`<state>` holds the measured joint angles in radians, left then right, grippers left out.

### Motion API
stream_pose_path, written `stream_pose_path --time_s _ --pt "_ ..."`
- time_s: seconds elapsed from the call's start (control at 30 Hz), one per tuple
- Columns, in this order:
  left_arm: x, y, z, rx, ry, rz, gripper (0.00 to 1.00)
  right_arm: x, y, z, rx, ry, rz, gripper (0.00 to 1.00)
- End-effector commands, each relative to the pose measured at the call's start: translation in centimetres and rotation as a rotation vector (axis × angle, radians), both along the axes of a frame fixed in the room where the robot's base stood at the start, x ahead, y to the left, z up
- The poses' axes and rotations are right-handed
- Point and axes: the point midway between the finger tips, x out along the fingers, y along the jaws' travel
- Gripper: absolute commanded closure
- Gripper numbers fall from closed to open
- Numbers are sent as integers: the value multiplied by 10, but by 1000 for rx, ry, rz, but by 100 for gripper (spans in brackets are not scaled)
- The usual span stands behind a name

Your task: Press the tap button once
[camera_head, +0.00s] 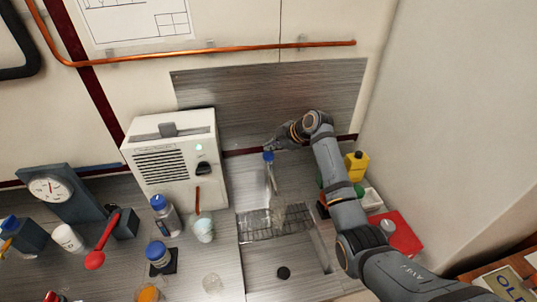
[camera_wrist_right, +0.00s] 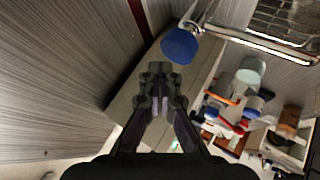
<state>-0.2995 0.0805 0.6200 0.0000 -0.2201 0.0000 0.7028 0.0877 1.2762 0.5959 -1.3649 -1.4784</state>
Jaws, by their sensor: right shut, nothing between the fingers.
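The tap (camera_head: 272,178) is a silver spout over the sink, with a round blue button (camera_head: 268,156) on its top. In the right wrist view the blue button (camera_wrist_right: 180,46) is just above and right of my fingertips, with the silver tap (camera_wrist_right: 255,38) running off to the right. My right gripper (camera_head: 270,146) is shut and empty, close to the button. Its shut fingertips (camera_wrist_right: 160,88) show in the right wrist view with a small gap in the picture between them and the button. My left gripper is not in view.
A white machine (camera_head: 170,160) stands left of the tap. A wire rack (camera_head: 262,224) lies over the sink. Bottles, a cup (camera_head: 203,230) and a scale (camera_head: 62,192) stand on the left counter. A yellow container (camera_head: 356,165) and a red tray (camera_head: 402,236) are right, beside my arm.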

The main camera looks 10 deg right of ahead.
Motion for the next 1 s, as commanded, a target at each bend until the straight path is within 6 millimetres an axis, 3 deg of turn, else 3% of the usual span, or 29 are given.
stream_pose_path --time_s 1.0 --pt "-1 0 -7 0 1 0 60 0 0 -12 0 0 0 100"
